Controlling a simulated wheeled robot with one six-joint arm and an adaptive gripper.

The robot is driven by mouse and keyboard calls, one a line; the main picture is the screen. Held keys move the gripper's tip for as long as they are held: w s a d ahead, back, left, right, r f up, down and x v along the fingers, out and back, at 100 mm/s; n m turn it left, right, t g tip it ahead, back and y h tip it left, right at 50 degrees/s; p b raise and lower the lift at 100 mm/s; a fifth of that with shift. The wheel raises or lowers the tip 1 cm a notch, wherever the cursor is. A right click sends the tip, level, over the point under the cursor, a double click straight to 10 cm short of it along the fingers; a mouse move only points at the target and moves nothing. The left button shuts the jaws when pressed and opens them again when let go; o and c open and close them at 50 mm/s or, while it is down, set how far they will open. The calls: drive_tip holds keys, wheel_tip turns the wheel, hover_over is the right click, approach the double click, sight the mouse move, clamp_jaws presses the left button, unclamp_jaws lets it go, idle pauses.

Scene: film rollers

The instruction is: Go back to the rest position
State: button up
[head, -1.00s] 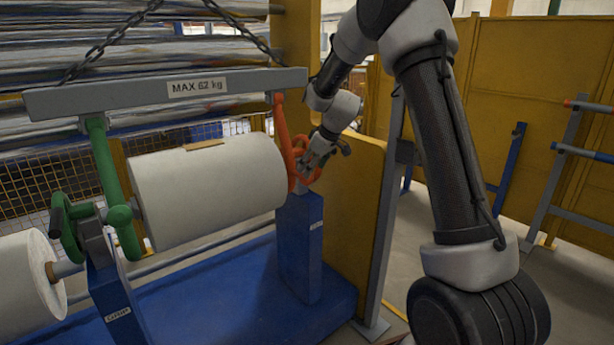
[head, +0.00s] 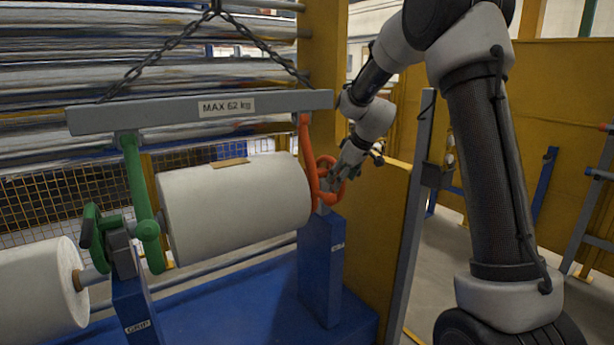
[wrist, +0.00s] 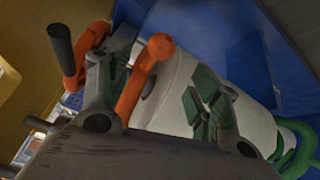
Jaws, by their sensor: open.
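My gripper (head: 343,172) is at the orange hook (head: 306,150), on the right end of the grey lifting beam (head: 150,113). In the wrist view its fingers (wrist: 155,92) are spread, with green pads showing, and the orange hook (wrist: 143,78) appears between them. Whether they touch it I cannot tell. The white film roll (head: 235,205) lies level between the orange hook and the green hook (head: 138,185). My arm reaches in from the right.
A blue stand (head: 321,265) is below the orange hook, and a second blue post (head: 135,305) is at left. Another white roll (head: 35,290) is at far left. A yellow panel (head: 385,240) stands close to my gripper. Chains (head: 165,55) hold the beam. Floor shows at right.

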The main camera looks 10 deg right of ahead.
drive_tip(key=s+f+m+g, duration=0.3)
drive_tip(key=s+m, duration=0.1)
drive_tip(key=s, duration=0.6)
drive_tip(key=s+d+r+m, duration=0.1)
drive_tip(key=s+r, duration=0.2)
drive_tip(key=s, duration=0.7)
drive_tip(key=s+d+r+m+t+h, duration=0.1)
drive_tip(key=s+r, duration=0.3)
drive_tip(key=s, duration=0.7)
drive_tip(key=s+d+r+m+t+h, duration=0.1)
drive_tip(key=s+d+r, duration=0.2)
drive_tip(key=s, duration=0.8)
drive_tip(key=shift+s+r, duration=0.25)
drive_tip(key=shift+r, duration=0.3)
